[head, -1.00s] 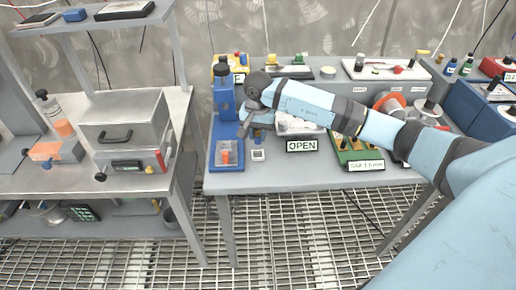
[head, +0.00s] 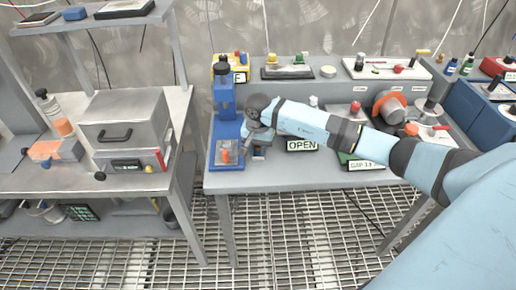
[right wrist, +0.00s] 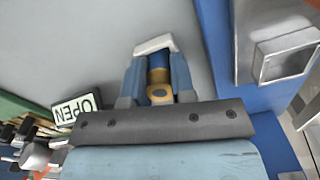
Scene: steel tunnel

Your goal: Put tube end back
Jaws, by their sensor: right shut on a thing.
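My right gripper (right wrist: 158,82) is shut on a small blue tube end with a gold ring (right wrist: 160,94), held between its two fingers. In the head view the right gripper (head: 258,150) points down at the front of the bench, just right of the blue device (head: 224,104); the tube end is not clear there. A pale square piece (right wrist: 153,45) shows just beyond the fingertips; I cannot tell whether the tube end touches it. An orange part (head: 226,157) sits on the blue device's base. My left gripper is not in view.
An OPEN sign (head: 301,145) stands right of the gripper; it also shows in the wrist view (right wrist: 77,110). A grey box with a handle (head: 122,121) stands on the left bench.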

